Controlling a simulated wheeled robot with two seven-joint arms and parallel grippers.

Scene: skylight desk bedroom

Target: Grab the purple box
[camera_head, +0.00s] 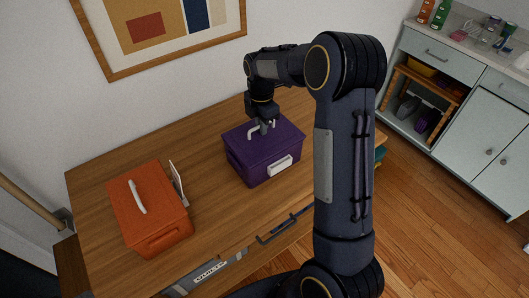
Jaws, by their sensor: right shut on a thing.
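The purple box (252,161) sits on the wooden desk, right of the middle of its top. It has a lid with a light handle on top and a white label on its front side. My right gripper (265,129) comes down from above and is shut on the box's lid handle. The arm hides part of the desk to the right of the box. The box appears to rest on the desk top. My left gripper is not in the view.
An orange box (152,210) with a white handle stands on the wooden desk (210,198) at the left, with a white card beside it. A framed picture hangs on the wall behind. A pale cabinet (450,110) with bottles stands at the right.

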